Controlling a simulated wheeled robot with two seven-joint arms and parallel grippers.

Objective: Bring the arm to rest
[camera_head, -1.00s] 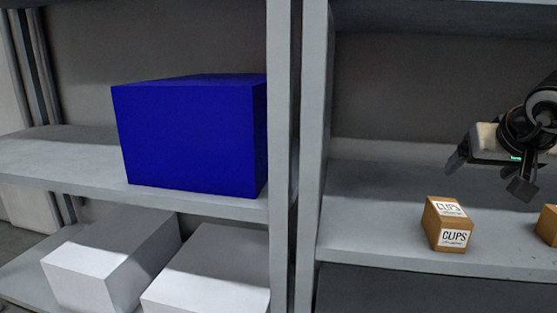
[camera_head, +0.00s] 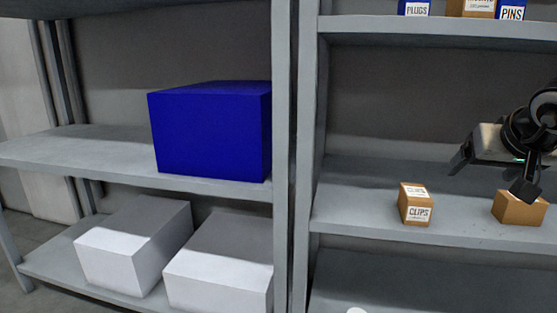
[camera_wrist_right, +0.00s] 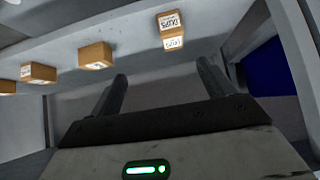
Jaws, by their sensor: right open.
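My right gripper (camera_head: 494,175) is at the right of the head view, above the right-hand middle shelf (camera_head: 365,218). Its two fingers stand apart with nothing between them; they also show in the right wrist view (camera_wrist_right: 160,92). A small brown box labelled "CLIPS" (camera_head: 417,205) stands on that shelf to the left of the gripper. Another brown box (camera_head: 518,209) stands just below and behind a fingertip in the head view; whether they touch cannot be told. My left gripper is in neither view.
A large blue box (camera_head: 210,135) stands on the left middle shelf. Two white boxes (camera_head: 130,250) (camera_head: 220,265) stand below it. Grey uprights (camera_head: 295,160) divide the shelves. Boxes labelled "PLUGS" (camera_head: 414,8) and "PINS" (camera_head: 511,11) stand on the upper right shelf. Several brown boxes (camera_wrist_right: 96,56) line the wrist view.

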